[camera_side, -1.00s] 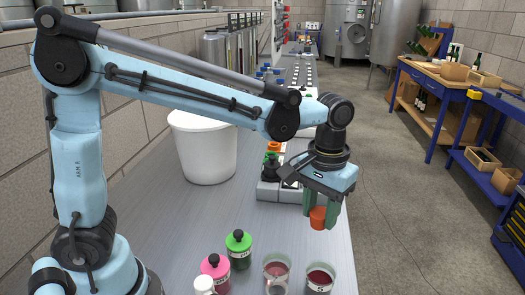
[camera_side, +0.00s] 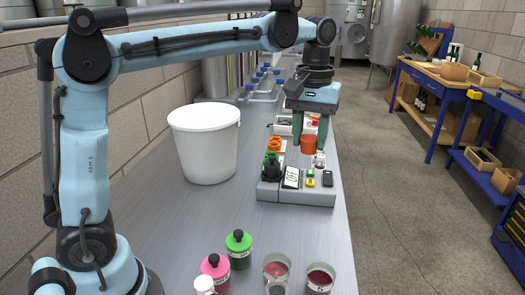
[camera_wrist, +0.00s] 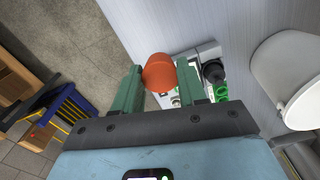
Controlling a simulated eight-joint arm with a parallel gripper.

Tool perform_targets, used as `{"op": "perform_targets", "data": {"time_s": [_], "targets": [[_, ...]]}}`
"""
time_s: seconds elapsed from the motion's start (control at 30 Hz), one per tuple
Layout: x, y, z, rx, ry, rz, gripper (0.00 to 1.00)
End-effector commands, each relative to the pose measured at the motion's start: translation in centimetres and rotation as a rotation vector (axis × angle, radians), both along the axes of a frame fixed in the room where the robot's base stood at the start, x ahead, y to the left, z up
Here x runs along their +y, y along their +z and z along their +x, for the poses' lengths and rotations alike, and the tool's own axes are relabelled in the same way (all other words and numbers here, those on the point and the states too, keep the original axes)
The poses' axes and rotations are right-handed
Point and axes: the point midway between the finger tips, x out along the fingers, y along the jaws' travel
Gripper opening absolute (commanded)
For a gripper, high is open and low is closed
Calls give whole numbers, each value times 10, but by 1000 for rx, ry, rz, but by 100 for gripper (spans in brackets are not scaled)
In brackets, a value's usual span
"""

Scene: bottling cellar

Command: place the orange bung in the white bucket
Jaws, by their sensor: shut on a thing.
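The orange bung (camera_side: 308,144) is held between the green fingers of my gripper (camera_side: 310,140), above the bench and over the back part of a grey device. In the wrist view the bung (camera_wrist: 158,72) sits between the two fingertips of my gripper (camera_wrist: 160,80). The white bucket (camera_side: 207,150) stands upright on the bench, to the left of my gripper and apart from it. In the wrist view the bucket (camera_wrist: 290,85) is at the right edge. Its inside is mostly hidden in both views.
A grey device (camera_side: 297,196) with buttons and a black knob stands right of the bucket. Green (camera_side: 239,250) and pink (camera_side: 216,272) bottles and two cups of red liquid (camera_side: 320,278) stand at the front. The bench between bucket and bottles is clear.

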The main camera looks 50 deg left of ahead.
Motion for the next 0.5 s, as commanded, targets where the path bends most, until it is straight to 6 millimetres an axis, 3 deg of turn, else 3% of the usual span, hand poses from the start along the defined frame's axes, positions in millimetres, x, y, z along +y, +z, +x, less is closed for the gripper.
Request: {"op": "perform_targets", "data": {"time_s": [0.23,0.5], "targets": [[119,3,24,0,425,0,7],[251,1,8,1,872,1,7]]}}
